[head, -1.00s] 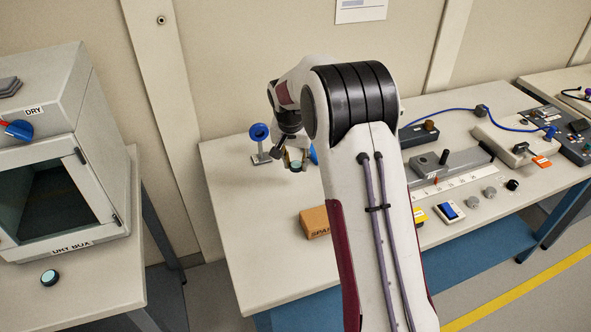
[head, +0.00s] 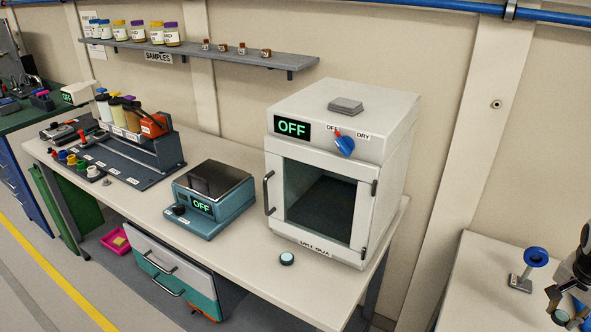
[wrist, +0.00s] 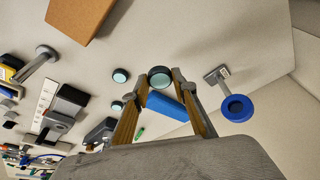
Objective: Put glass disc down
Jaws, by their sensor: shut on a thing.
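My gripper (wrist: 160,79) has its yellow fingers shut on a glass disc (wrist: 160,75), a dark ring with pale teal glass, held at the fingertips. In the head view my gripper (head: 562,312) is at the lower right corner, partly cut off, over the right-hand table. A similar dark-rimmed teal disc (head: 287,258) lies on the other table in front of the dry box. Two more dark-rimmed teal round things, one at the left of the held disc (wrist: 120,75) and one lower (wrist: 116,106), show in the wrist view.
A blue ring stand (head: 535,257) is close to my gripper. A blue object (wrist: 166,106) shows between the fingers. The dry box (head: 345,175) has its door closed and its display says OFF. A teal balance (head: 210,200) stands left of it. A brown box (wrist: 80,15) is in the wrist view.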

